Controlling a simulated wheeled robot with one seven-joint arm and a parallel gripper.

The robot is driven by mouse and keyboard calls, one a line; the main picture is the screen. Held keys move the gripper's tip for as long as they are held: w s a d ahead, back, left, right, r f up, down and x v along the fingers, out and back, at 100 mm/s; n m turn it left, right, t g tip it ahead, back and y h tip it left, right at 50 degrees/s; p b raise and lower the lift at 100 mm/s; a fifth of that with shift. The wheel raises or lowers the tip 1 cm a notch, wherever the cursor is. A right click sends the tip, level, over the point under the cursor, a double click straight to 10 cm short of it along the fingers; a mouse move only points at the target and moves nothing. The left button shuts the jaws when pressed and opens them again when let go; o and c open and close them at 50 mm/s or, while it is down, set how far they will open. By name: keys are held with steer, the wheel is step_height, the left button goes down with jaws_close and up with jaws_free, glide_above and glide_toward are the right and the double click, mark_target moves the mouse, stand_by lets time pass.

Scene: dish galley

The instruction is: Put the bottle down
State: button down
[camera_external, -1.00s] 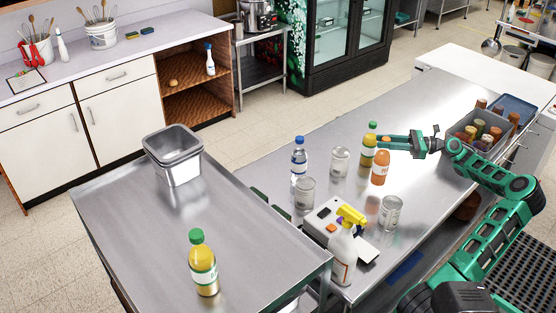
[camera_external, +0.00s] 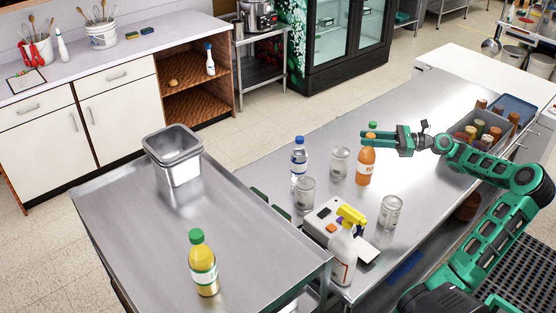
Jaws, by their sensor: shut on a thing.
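The bottle hangs nearly upright over the steel counter (camera_external: 260,168). I cannot tell whether its base touches the counter. Another yellow bottle with a green cap (camera_external: 204,268) stands on the left steel table (camera_external: 125,215).
A spray bottle (camera_external: 342,255) and a white scale (camera_external: 325,217) are in front. A grey bin of bottles (camera_external: 460,153) is at right. Counter between bin and cans is partly clear.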

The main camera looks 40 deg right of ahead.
steer(key=shift+r, duration=0.1)
steer(key=w+a+r+n+g+y, duration=0.15)
steer(key=a+r, duration=0.25)
steer(key=a, duration=0.6)
steer(key=w+a+r+n+g+y, duration=0.1)
steer(key=a+r+n+g+y, duration=0.2)
steer(key=a, duration=0.8)
steer(key=w+a+r+n+g, duration=0.1)
steer(key=w+a+r+g, duration=0.1)
steer(key=a+r, duration=0.6)
steer(key=s+a+r+n+g+y, duration=0.15)
steer(key=s+a, duration=0.35)
steer(key=a, duration=0.5)
steer(key=s+a+r+n+g+h, duration=0.1)
steer(key=s+a+r+g, duration=0.25)
steer(key=a, duration=0.55)
steer(key=s+a+r+n+g+y, duration=0.15)
steer(key=s+a, duration=0.35)
steer(key=a, duration=0.5)
steer(key=w+d+f, duration=0.7)
steer(key=d+f, duration=0.1)
steer(key=f, duration=0.3)
steer(key=shift+w+d, duration=0.3)
steer(key=shift+w, duration=0.1)
steer(key=shift+h, duration=0.25)
